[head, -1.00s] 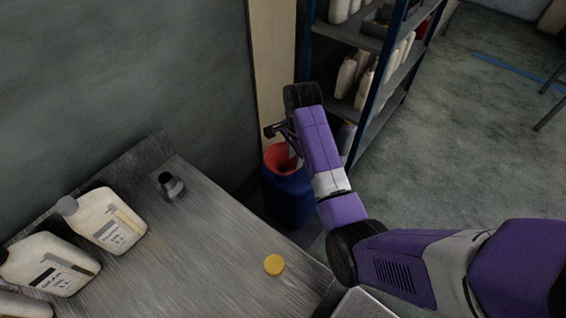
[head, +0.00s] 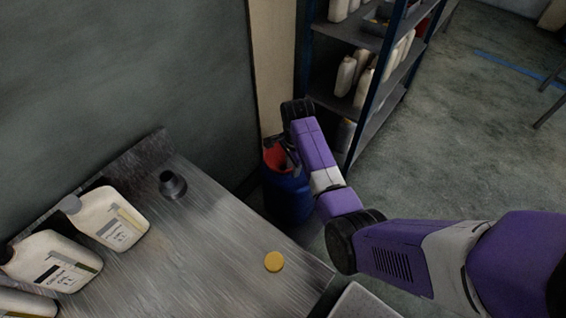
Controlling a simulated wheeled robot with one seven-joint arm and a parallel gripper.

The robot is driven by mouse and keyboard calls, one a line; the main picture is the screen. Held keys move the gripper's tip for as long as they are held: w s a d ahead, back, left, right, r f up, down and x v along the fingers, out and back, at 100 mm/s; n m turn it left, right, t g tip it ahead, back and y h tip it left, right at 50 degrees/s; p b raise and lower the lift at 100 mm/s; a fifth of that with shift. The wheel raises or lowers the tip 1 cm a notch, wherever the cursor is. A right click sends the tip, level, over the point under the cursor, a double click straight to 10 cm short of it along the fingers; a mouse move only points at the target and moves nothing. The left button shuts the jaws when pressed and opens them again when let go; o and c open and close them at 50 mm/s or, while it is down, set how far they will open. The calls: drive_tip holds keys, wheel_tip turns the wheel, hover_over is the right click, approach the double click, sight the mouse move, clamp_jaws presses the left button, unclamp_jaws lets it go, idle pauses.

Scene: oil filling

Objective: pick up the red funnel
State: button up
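The red funnel (head: 273,158) sits in the top of a blue barrel (head: 288,195) on the floor beyond the table's far right edge. Only part of its red rim and inside shows; my arm covers its right side. My gripper (head: 290,148) is at the funnel, over its upper right rim. The fingers are dark, small and partly hidden by my wrist, so I cannot tell whether they are open, or whether they touch the funnel.
A metal table (head: 205,240) holds white bottles (head: 112,220), a dark grey funnel-like piece (head: 173,185) and a yellow cap (head: 274,262). A blue-framed shelf (head: 372,90) with bottles stands just behind my wrist. A wall lies left of the barrel. Open floor is at right.

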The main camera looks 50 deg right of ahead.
drive_tip(key=shift+c, duration=0.2)
clamp_jaws()
idle(1.1)
